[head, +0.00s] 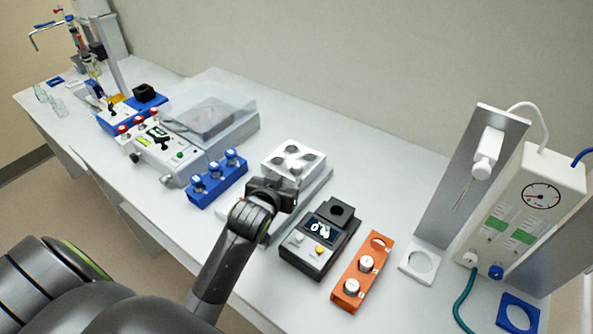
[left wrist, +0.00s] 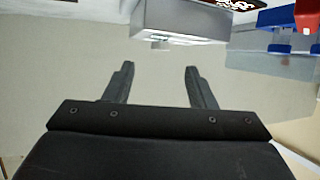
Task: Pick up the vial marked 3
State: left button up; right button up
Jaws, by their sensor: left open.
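Two white-capped vials stand in the orange rack (head: 345,300): one in the middle hole (head: 366,263) and one in the near hole (head: 352,286). The far hole shows no cap. Their cap marks are too small to read, so I cannot tell which is marked 3. Several blue-capped vials (head: 214,168) stand in a blue rack (head: 205,197) left of my gripper; their marks are unreadable too. My left gripper (head: 283,190) is above the bench beside the silver block. In the left wrist view its fingers (left wrist: 158,72) are apart with nothing between them. My right gripper is not in view.
A silver block with round wells (head: 293,152) is close to my left gripper. A dark device with a display (head: 315,238) stands between it and the orange rack. A gauge unit (head: 530,195) and upright panel (head: 455,195) stand at right. A clear-covered box (head: 240,90) is behind.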

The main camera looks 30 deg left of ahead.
aim_at(295, 169)
pick_arm(q)
jog(key=shift+x, duration=1.2)
jog(key=shift+w+a+f+p, duration=0.15)
jog(key=shift+w+f+p, duration=0.05)
jog(key=shift+w+p, duration=0.35)
jog(key=x, duration=0.3)
jog(key=shift+p, duration=0.4)
jog(key=shift+w+a+f, duration=0.1)
jog(key=shift+w+f, duration=0.25)
jog(key=shift+w, duration=0.2)
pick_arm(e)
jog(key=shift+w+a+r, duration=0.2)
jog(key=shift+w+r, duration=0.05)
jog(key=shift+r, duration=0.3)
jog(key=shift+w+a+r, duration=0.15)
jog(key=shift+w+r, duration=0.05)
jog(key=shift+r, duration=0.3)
pick_arm(q)
jog(key=c, duration=1.1)
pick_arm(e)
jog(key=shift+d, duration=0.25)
